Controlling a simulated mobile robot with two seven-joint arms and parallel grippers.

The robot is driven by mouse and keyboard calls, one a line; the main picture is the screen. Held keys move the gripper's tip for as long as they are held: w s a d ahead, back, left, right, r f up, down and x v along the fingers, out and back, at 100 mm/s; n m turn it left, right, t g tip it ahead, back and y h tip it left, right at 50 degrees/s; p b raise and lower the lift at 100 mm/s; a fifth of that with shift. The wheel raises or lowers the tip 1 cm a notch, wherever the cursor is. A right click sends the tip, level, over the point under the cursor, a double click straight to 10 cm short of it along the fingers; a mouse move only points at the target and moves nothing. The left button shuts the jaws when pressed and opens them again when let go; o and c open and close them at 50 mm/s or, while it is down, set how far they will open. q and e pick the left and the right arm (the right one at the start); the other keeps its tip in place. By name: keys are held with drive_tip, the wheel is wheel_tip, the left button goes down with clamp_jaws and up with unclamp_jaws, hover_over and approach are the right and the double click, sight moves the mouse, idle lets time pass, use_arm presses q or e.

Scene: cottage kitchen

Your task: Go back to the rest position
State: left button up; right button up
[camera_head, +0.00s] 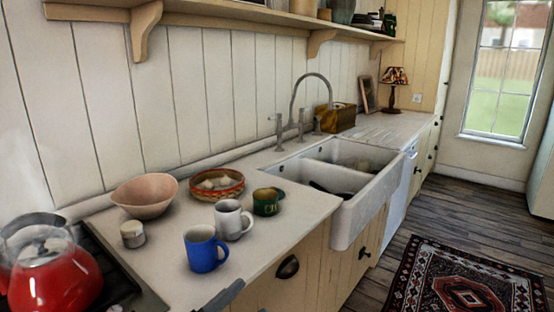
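A grey-blue piece (225,296) shows at the bottom edge, by the front edge of the counter. It looks like part of my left gripper, but most of it is cut off, so I cannot tell whether it is open or shut. My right gripper is not in view. A blue mug (205,251), a white mug (232,220) and a green mug (267,202) stand upright on the counter (290,215), with no gripper around them.
A red kettle (56,277) sits on the stove at left. A white double sink (345,225) lies right. Floor around the rug (465,285) is clear.

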use_arm(q)
drive_tip(key=s+a+f+n+y, duration=0.2)
drive_tip(key=a+f+n+y, duration=0.3)
drive_tip(key=f, duration=0.3)
drive_tip(key=s+a+f+n+y, duration=0.2)
drive_tip(key=a+f+n+y, duration=0.1)
drive_tip(key=f+n+y, duration=0.4)
drive_tip(key=s+a+f+n+g+y, duration=0.2)
drive_tip(key=s+a+f+n+g, duration=0.2)
drive_tip(key=s+f, duration=0.8)
drive_tip(key=a+n, duration=0.2)
drive_tip(key=shift+a+f+y, duration=0.2)
drive_tip(key=shift+a+y, duration=0.1)
drive_tip(key=shift+a, duration=0.05)
